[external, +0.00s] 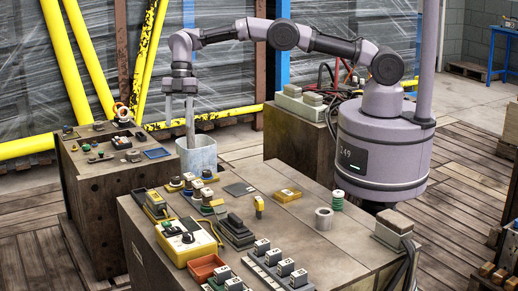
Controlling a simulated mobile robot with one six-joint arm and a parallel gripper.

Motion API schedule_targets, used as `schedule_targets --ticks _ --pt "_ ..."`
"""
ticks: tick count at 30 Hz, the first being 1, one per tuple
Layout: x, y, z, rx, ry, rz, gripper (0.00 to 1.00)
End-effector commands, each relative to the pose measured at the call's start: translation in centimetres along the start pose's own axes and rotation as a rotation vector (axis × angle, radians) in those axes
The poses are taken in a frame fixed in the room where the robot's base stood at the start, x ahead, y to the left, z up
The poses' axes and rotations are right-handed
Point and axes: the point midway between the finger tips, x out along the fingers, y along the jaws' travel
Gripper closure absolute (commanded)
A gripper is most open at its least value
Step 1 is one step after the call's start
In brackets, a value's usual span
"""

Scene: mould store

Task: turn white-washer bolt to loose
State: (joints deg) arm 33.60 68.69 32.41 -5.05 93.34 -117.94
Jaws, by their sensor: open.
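I cannot make out a bolt with a white washer for certain; the small fittings are too small to tell apart. My gripper (179,125) points down with its two long fingers apart and nothing between them. It hangs by the pale grey bucket (197,158), and the right finger overlaps the bucket's rim in the picture; I cannot tell whether it touches. The left wooden bench (92,205) carries several small dark, red and green knobs, a blue tray (158,153) and an orange-and-white ring-shaped thing (122,110).
The front bench (300,225) carries a yellow control box (187,240), an orange tray (206,267), rows of white-topped blocks, a grey ring (324,218) and a green coil (338,200). Its middle has bare room. Yellow pipes (205,117) run behind the left bench.

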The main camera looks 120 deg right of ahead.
Motion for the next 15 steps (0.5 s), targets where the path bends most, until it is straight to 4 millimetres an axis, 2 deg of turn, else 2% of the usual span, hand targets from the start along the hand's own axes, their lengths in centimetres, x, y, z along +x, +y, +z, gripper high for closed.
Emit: schedule_targets --ticks 5,8,12,15 --pt "0.1 0.0 0.0 0.009 -0.004 0.001 0.53" --pt "0.6 -0.4 -0.3 0.141 -0.062 0.019 0.53" --pt "1.6 -1.8 -1.4 0.585 -0.215 0.168 0.53" --pt "1.9 -3.2 -2.7 0.906 -0.235 0.342 0.53"
